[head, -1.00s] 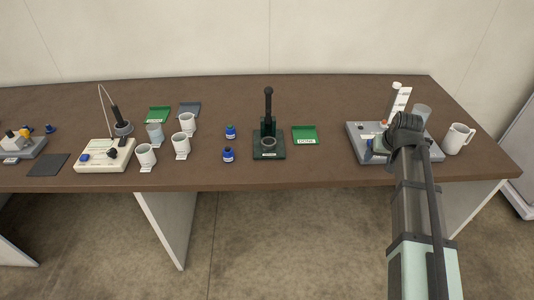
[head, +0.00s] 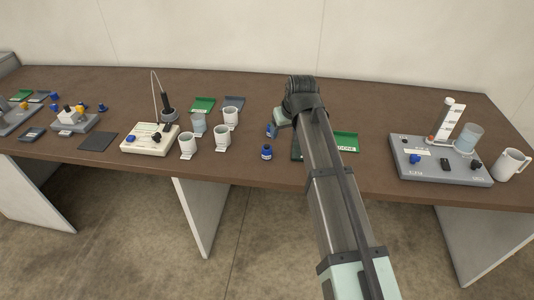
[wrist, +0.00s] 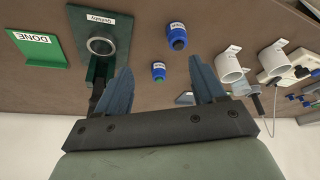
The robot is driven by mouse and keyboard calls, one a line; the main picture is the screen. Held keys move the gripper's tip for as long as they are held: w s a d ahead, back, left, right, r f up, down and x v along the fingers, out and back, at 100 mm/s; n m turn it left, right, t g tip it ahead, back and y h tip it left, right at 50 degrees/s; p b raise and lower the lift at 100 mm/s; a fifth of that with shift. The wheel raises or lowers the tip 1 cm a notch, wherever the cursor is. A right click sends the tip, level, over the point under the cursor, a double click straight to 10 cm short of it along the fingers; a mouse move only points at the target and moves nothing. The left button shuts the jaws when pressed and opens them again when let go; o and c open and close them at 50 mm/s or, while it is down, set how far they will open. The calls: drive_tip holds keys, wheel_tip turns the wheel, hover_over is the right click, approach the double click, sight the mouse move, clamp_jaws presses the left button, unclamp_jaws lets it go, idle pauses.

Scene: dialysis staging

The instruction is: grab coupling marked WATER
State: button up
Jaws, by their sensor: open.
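I cannot make out any marking that reads WATER. Between and beyond the fingers are a small blue bottle with a green top and a blue labelled bottle (wrist: 177,40). In the head view my arm hides the fingers.
A dark green stand with a ring (wrist: 102,46) and a green DONE tray (wrist: 40,47) are near the left finger. White cups (head: 222,137) stand left of my arm. A cream box (head: 150,140) with an upright probe is further left. A grey device (head: 440,165) is at right.

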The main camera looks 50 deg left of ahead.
drive_tip(key=s+a, duration=0.2)
drive_tip(key=s, duration=0.1)
approach(268, 147)
drive_tip(key=s+x, duration=0.1)
drive_tip(key=x, duration=0.3)
drive_tip(key=shift+n, duration=0.3)
drive_tip(key=shift+w+x, duration=0.25)
drive_tip(key=shift+x, duration=1.2)
drive_tip(key=shift+w+x, duration=0.2)
drive_tip(key=shift+x, duration=1.25)
drive_tip(key=shift+r, duration=0.1)
drive_tip(key=c, duration=1.1)
drive_tip(key=shift+c, duration=0.2)
